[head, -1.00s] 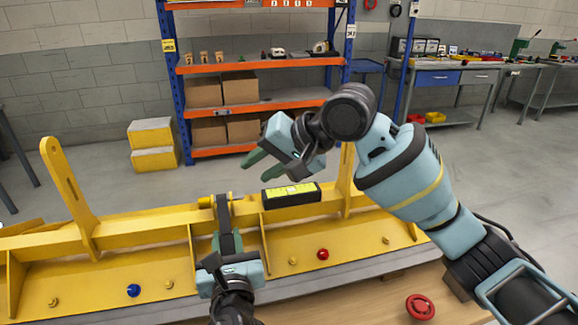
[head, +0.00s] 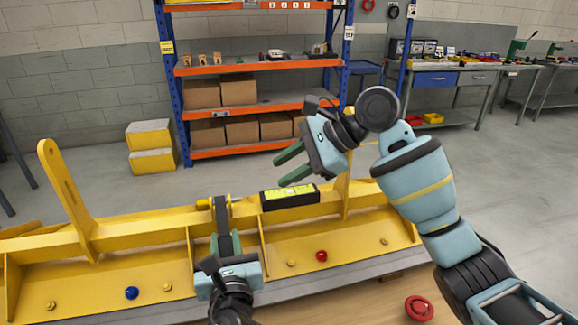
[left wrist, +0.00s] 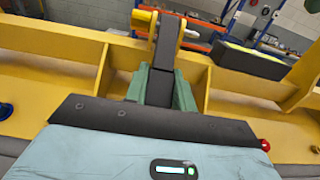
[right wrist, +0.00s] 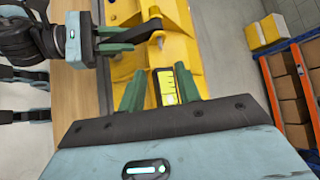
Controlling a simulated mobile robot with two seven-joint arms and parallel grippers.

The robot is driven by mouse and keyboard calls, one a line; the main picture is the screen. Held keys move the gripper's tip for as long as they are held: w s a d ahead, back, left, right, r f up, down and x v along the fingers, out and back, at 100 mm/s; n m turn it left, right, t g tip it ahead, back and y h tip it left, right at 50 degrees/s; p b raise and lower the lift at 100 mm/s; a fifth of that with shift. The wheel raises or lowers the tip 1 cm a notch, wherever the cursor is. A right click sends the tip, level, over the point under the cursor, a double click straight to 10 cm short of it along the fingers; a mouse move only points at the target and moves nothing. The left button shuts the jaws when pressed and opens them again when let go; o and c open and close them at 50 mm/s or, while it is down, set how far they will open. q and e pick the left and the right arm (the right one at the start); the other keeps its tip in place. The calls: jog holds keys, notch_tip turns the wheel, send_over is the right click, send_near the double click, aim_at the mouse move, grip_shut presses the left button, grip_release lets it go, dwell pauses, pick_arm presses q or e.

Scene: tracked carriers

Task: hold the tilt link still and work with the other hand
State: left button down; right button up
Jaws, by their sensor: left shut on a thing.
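The tilt link (head: 223,215) is a dark grey bar whose upper end meets a yellow pin (head: 204,203) on the yellow beam (head: 130,232). My left gripper (head: 226,240) is shut on the link. In the left wrist view the link (left wrist: 166,45) rises between its green fingers. My right gripper (head: 282,168) is open and empty, in the air above and behind the black box with the yellow-green top (head: 290,197) on the beam. In the right wrist view that box (right wrist: 165,90) shows beyond the parted fingers.
A blue knob (head: 132,293) and a red knob (head: 321,256) stand on the beam's lower plate. A yellow upright (head: 66,195) rises at left. A red button (head: 418,308) sits on the wooden top at front right. A shelf (head: 255,110) stands behind.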

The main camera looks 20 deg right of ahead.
aim_at(238, 199)
jog(key=x, duration=1.2)
grip_shut()
